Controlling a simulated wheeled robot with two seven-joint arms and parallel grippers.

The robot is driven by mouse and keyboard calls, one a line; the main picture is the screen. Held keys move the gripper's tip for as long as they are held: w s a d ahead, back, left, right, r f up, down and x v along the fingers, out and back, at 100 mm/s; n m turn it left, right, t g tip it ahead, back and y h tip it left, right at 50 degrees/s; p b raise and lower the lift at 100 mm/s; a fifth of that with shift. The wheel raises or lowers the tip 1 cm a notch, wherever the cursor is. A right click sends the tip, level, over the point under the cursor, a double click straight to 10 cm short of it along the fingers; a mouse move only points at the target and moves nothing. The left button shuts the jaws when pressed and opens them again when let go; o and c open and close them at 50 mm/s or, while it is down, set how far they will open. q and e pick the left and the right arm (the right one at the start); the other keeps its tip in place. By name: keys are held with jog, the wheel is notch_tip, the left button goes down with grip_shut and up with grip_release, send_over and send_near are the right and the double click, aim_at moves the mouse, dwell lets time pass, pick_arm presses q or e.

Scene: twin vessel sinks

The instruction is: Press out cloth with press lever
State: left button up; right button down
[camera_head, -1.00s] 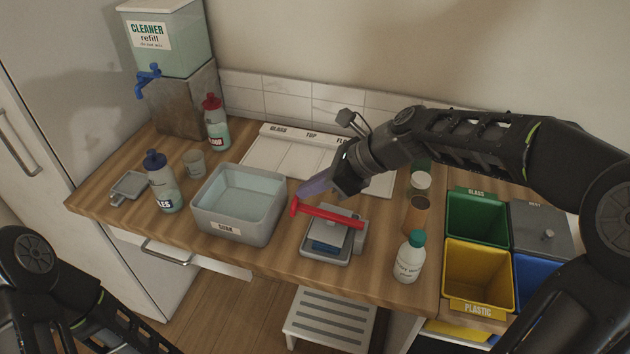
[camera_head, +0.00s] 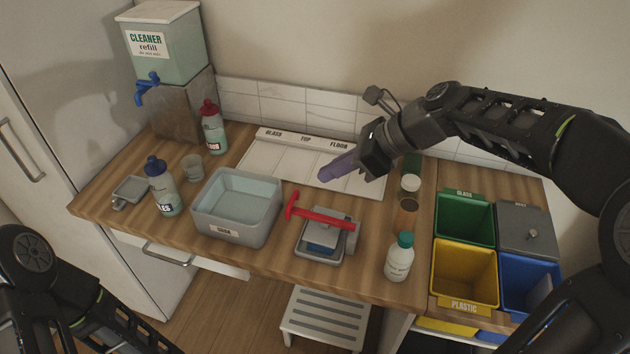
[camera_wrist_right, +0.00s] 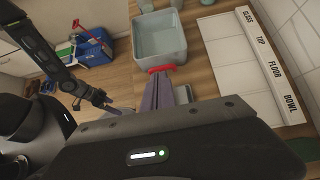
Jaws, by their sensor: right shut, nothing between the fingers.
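The grey press (camera_head: 350,243) stands near the front edge of the counter, right of the grey basin. Its red press lever (camera_head: 318,215) lies low across its top. A folded blue cloth (camera_head: 320,243) shows in the press, partly covered by the plate. My right gripper (camera_head: 325,175) has purple fingers, shut and empty, above the counter behind the lever and apart from it. In the right wrist view the red lever (camera_wrist_right: 161,69) shows just beyond the fingertips. My left arm shows at the lower left of the head view; its gripper is small and unclear in the wrist view (camera_wrist_right: 105,102).
The water-filled soak basin (camera_head: 237,206) is left of the press. A white bottle (camera_head: 399,258) and a brown jar (camera_head: 406,214) stand to its right. Sorting bins (camera_head: 465,272) are further right. A labelled white tray (camera_head: 275,160) lies behind. A step stool (camera_head: 325,318) is below.

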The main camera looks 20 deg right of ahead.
jog(key=v, duration=0.4)
jog(key=shift+r, duration=0.45)
jog(key=shift+s+f, duration=0.1)
